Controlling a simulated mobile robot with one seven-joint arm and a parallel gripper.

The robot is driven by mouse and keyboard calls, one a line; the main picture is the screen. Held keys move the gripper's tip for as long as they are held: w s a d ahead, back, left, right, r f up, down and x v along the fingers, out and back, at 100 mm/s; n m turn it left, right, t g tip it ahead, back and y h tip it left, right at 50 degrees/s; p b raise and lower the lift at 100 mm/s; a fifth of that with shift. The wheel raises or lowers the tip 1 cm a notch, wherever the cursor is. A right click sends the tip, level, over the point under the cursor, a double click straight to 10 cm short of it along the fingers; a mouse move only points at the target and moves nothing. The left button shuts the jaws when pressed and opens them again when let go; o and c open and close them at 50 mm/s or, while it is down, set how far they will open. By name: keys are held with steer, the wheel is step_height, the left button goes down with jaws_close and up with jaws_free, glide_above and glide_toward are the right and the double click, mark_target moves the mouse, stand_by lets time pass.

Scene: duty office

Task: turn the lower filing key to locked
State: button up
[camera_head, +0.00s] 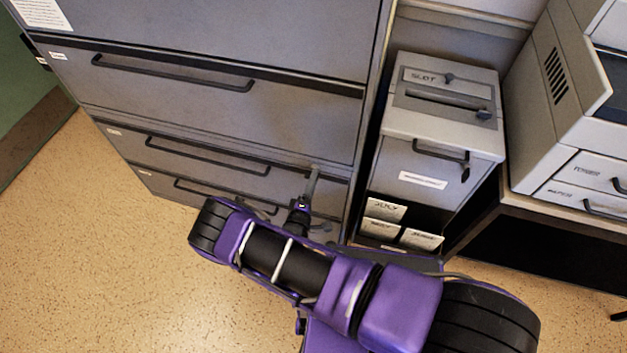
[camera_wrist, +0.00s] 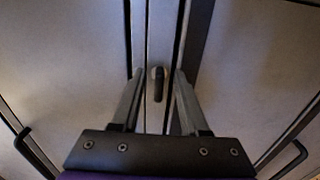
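The grey filing cabinet (camera_head: 215,112) stands at the upper left in the head view, with several stacked drawers and dark bar handles. In the wrist view a small dark key (camera_wrist: 158,82) sits on a narrow strip between two grey panels. My gripper (camera_wrist: 159,76) is open, with one finger on each side of the key and a visible gap to both. I cannot tell how far the fingertips are from the strip. In the head view my gripper (camera_head: 314,172) is at the cabinet's lower right edge; the key is too small or hidden there.
A grey slotted box (camera_head: 430,150) with a dark handle stands just right of the cabinet. A printer (camera_head: 570,110) sits on a dark stand (camera_head: 540,230) further right. Drawer handles (camera_head: 205,155) stick out from the cabinet. The speckled floor (camera_head: 110,270) at the left is clear.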

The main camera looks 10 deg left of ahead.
steer(key=s+a, duration=0.2)
steer(key=s, duration=1.5)
steer(key=shift+s+a, duration=0.15)
steer(key=shift+a, duration=0.05)
